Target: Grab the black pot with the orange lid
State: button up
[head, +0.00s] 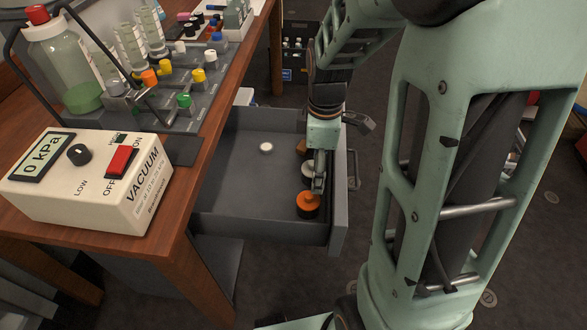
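The black pot with the orange lid (307,201) stands in the front right part of the open grey drawer, close to the drawer front. Its orange top faces up and a little of its black side shows. My gripper (318,184) points down into the drawer, its fingertips at the back right edge of the orange lid in the head view. I see the fingers nearly side-on, so I cannot tell whether they are open or shut, or whether they touch the lid.
A white-lidded pot (307,169) and a brownish-lidded one (301,146) stand behind it, partly hidden by my gripper. Another white lid (266,147) is farther left in the drawer (225,195). The wooden bench (190,205) with a vacuum box (95,185) borders the left. The drawer's middle is clear.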

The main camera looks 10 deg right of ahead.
aim_at(309, 195)
jog(key=shift+s+a+f+n, duration=0.65)
jog(key=shift+s+f+n, duration=0.05)
jog(key=shift+s+n, duration=0.1)
notch_tip(309, 195, down, 5)
jog(key=shift+w+a+r+b, duration=0.1)
jog(key=shift+w+r+b, duration=0.05)
jog(key=shift+b, duration=0.6)
jog(key=shift+w+a+f+b, duration=0.15)
jog(key=shift+f+b, duration=0.25)
jog(key=shift+f, duration=1)
jog(key=shift+a+f+b, duration=0.15)
jog(key=shift+f+b, duration=0.25)
jog(key=shift+f, duration=0.95)
jog(key=c, duration=1.3)
